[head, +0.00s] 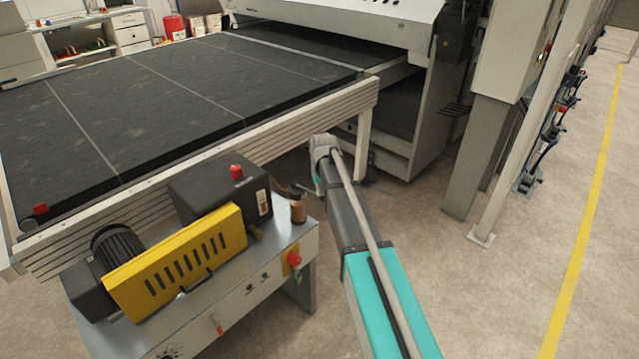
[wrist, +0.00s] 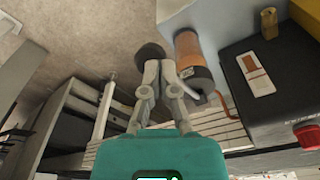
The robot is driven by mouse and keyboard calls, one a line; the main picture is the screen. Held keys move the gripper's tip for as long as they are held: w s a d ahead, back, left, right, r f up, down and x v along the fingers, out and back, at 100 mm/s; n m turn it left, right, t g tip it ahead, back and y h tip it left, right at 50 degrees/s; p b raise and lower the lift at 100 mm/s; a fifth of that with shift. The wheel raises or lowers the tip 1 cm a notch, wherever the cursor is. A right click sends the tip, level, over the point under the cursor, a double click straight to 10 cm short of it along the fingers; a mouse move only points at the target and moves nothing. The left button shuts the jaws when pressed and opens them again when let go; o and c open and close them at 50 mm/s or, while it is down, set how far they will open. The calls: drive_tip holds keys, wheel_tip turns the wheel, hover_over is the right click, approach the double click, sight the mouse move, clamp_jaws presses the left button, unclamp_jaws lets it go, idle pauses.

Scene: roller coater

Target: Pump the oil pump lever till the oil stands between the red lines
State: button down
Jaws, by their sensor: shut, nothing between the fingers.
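My gripper (wrist: 160,64) shows in the wrist view with its fingers together and empty. In the head view its fingers are not visible behind my arm. Just beyond the fingertips is a dark round thing (wrist: 150,51), perhaps a knob; I cannot tell whether it is the pump lever's end or whether I touch it. To the right of the fingers is an orange-brown cylinder with a dark cap (wrist: 188,47), also in the head view (head: 298,208). A white plate with an orange-brown window (wrist: 257,75), possibly the oil gauge, sits on the black box (head: 215,186). Red lines are too small to make out.
The black box carries a red button (head: 236,171) and stands beside a yellow slotted guard (head: 180,262) on a grey bench (head: 230,318). A red-and-yellow switch (head: 293,260) is on the bench. The conveyor (head: 130,95) runs behind.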

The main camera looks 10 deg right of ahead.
drive_tip(key=shift+s+r, duration=0.2)
drive_tip(key=shift+s, duration=0.55)
drive_tip(key=shift+w, duration=0.1)
